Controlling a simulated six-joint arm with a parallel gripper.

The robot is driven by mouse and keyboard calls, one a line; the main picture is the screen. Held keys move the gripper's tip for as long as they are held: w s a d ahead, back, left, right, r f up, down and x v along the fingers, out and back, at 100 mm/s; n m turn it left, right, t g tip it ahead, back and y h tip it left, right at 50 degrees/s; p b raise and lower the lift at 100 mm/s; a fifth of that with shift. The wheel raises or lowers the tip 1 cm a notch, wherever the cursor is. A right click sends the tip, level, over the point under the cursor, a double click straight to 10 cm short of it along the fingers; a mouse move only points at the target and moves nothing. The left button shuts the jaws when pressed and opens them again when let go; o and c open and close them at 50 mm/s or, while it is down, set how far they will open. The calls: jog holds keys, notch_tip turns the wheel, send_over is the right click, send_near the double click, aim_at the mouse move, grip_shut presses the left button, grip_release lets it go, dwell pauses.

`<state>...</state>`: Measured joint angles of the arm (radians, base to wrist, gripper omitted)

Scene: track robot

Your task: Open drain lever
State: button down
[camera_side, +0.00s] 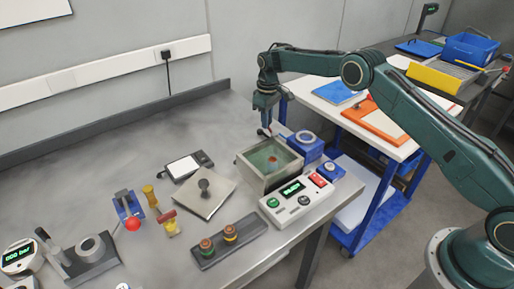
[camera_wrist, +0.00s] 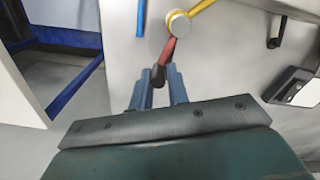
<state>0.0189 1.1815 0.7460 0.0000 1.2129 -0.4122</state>
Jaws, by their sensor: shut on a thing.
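In the wrist view a red lever (camera_wrist: 168,50) with a dark tip runs down from a round cream hub (camera_wrist: 179,23). The lever's dark end lies between the two fingers of my gripper (camera_wrist: 160,76), which is shut on it. In the side view my gripper (camera_side: 264,130) points down just behind the open metal tank (camera_side: 264,183). The tank has a greenish inside with a small reddish thing in it. The lever itself is mostly hidden there behind the tank and fingers.
A control box (camera_side: 297,201) with green and red buttons stands in front of the tank. Blue boxes (camera_side: 304,147) stand to its right. A square plate with a knob (camera_side: 204,190) lies to its left. A yellow bar (camera_wrist: 200,7) extends from the hub.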

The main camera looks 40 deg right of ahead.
jog(key=shift+s+a+f+n, duration=0.1)
jog(key=shift+f+n, duration=0.2)
jog(key=shift+f, duration=0.05)
jog(key=c, duration=1.4)
grip_release()
jog(key=shift+r, duration=0.25)
jog(key=shift+r, duration=0.75)
notch_tip(320, 180, up, 12)
